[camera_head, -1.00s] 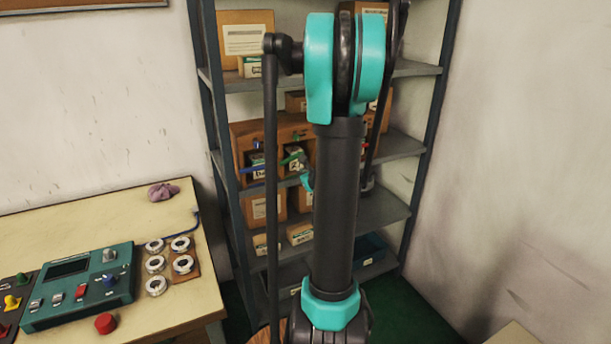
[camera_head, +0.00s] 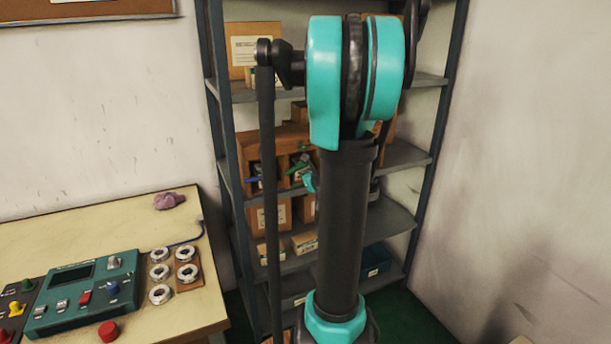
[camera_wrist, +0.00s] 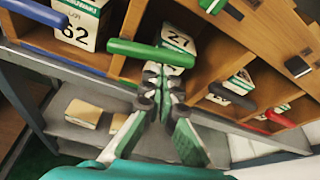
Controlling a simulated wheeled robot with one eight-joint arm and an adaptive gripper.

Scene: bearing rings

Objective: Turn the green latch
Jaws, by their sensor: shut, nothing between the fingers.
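The green latch (camera_wrist: 150,52) is a rounded bar lying across the front of an open compartment in a wooden cabinet (camera_wrist: 205,85). It also shows small in the head view (camera_head: 298,168), left of my arm. My gripper (camera_wrist: 160,72) is shut and empty. Its fingertips are at the lower edge of the green latch, right of its middle; I cannot tell whether they touch it. A white box marked 27 (camera_wrist: 179,43) sits in the compartment behind the latch.
A blue latch (camera_wrist: 38,12) is to the left, and a black latch (camera_wrist: 232,95) and a red latch (camera_wrist: 280,119) are to the right. A shelf (camera_wrist: 85,141) with small cartons lies below. A workbench (camera_head: 60,222) with a control panel stands at left.

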